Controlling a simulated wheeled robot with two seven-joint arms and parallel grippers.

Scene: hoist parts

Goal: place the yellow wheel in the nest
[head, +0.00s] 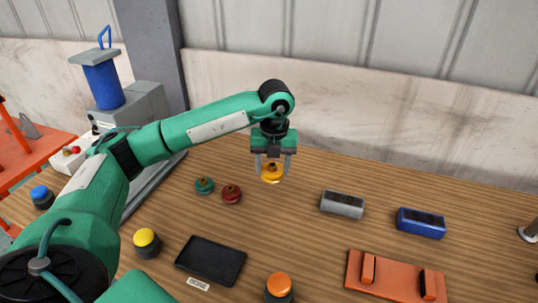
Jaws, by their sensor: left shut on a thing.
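My left gripper (272,168) points down and is shut on the yellow wheel (272,174), which shows as a yellow-orange disc with a darker hub between the fingertips. The wheel seems to be held above the wooden table, behind and to the right of a red wheel (231,194) and a teal wheel (204,186). I cannot tell for sure which thing is the nest. An orange fixture plate (392,278) with two raised blocks lies at the front right. My right gripper is not in view.
A black tray (211,261) lies at the front, between a yellow-topped button (147,241) and an orange-topped button (280,287). A grey block (342,205) and a blue block (421,223) stand at right. A blue cylinder (103,85) stands at the back left.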

